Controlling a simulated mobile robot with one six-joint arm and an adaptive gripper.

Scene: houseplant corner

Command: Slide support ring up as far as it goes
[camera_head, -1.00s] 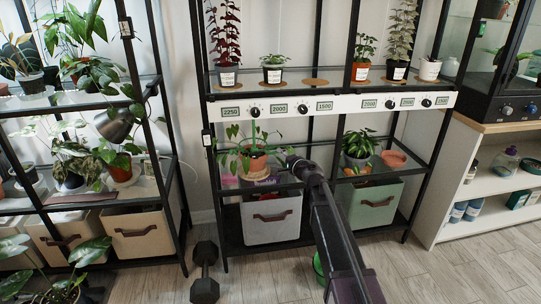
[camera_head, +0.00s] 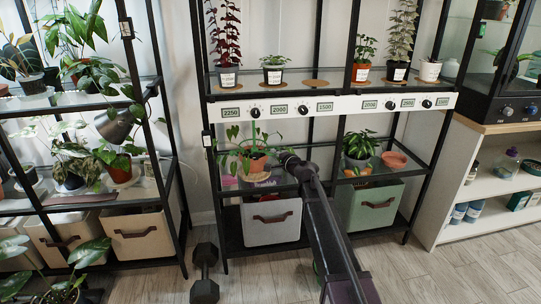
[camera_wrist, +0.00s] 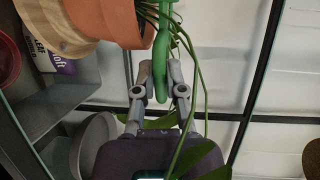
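A plant in a terracotta pot (camera_head: 253,162) stands on the middle shelf of the centre rack, with a thin green stake (camera_head: 253,133) rising from it. In the wrist view, the pot (camera_wrist: 110,18) is at the upper left, and a green looped part (camera_wrist: 162,75), apparently the support ring, hangs beside it. My gripper (camera_wrist: 162,72) has one finger on each side of this green part, very close to it. I cannot tell whether the fingers press on it.
The white control strip (camera_head: 330,105) runs above the plant on the upper shelf's edge. A dark-potted plant (camera_head: 358,150) stands to the right on the same shelf. A grey bin (camera_head: 271,220) and a green bin (camera_head: 369,205) sit below. Long leaves (camera_wrist: 190,120) cross the wrist view beside the fingers.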

